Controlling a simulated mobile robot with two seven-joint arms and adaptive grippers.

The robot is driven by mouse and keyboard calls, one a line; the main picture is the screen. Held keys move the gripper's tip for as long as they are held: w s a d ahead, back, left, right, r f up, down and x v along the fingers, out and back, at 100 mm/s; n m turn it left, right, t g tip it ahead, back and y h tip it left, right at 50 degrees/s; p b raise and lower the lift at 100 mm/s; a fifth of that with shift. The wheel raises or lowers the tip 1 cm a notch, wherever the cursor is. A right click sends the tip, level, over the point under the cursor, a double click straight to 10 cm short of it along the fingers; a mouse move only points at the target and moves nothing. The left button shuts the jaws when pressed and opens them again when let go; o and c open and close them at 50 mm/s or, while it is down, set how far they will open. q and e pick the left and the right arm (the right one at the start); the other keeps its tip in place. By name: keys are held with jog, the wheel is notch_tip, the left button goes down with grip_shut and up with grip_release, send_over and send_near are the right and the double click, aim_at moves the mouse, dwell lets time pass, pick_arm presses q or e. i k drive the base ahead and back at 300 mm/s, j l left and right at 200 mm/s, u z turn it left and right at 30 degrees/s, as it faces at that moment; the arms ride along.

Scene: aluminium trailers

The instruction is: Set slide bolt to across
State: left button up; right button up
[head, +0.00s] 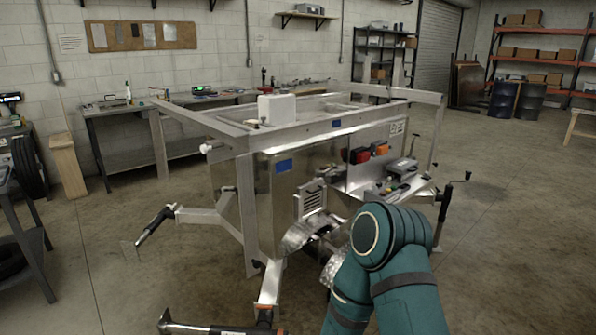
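The aluminium trailer (225,235) stands in the middle of the head view, with an open top frame and shiny side panels. I cannot pick out a slide bolt on it for sure, nor tell its position; small fittings are too small to read. A small louvred panel (313,198) sits low on the near side. A teal arm of mine rises from the bottom right in front of the trailer and covers part of its lower right side. No gripper fingers show for either arm.
A side shelf (423,184) of the trailer carries tools and small boxes. Legs with black ends (152,227) stick out at the lower left. A white container (277,107) stands on top. Workbenches (126,140) line the back wall. Floor at right is mostly clear.

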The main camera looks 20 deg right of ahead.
aim_at(338, 173)
jog(key=i+l, duration=0.15)
jog(key=l, duration=0.2)
jog(key=i+l, duration=0.1)
jog(key=l, duration=0.25)
jog(key=i+l, duration=0.15)
jog(key=l, duration=0.25)
jog(key=i+l, duration=0.1)
jog(key=l, duration=0.25)
jog(key=i+l, duration=0.15)
jog(key=l, duration=0.2)
jog(key=i+l, duration=0.1)
jog(key=l, duration=0.25)
jog(key=i+l, duration=0.3)
jog(key=l, duration=0.15)
jog(key=i+l, duration=0.3)
jog(key=l, duration=0.2)
